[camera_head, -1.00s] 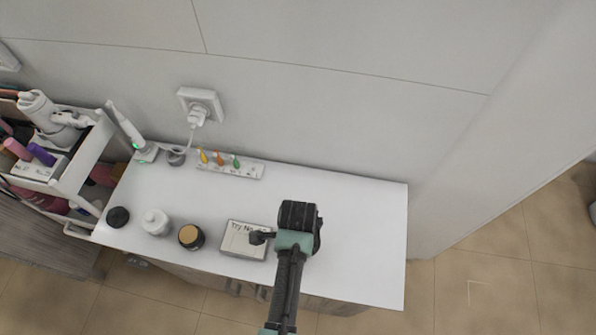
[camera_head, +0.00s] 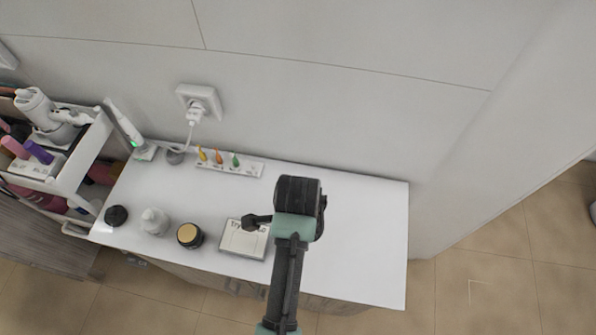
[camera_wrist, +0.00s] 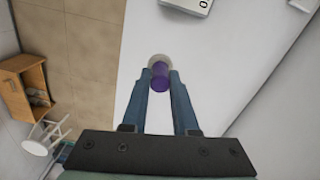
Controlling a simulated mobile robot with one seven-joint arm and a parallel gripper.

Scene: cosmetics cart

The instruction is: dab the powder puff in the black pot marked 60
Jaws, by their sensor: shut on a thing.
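My gripper (camera_wrist: 160,76) is shut on the powder puff (camera_wrist: 160,80), which shows a purple part between the fingers and a pale round part beyond it. In the head view my wrist (camera_head: 298,195) is over the right part of the white counter, and it hides the fingers and the puff there. A black pot with a tan top (camera_head: 190,236) stands left of the sign, near the front edge. Another round black pot or lid (camera_head: 116,215) is at the far left. No 60 can be read on either.
A pale tilted sign (camera_head: 243,241) with partly hidden lettering stands just left of my wrist. A white jar (camera_head: 155,222) stands between the black items. A holder with small coloured items (camera_head: 230,167) lies by the wall. The counter's right side is clear.

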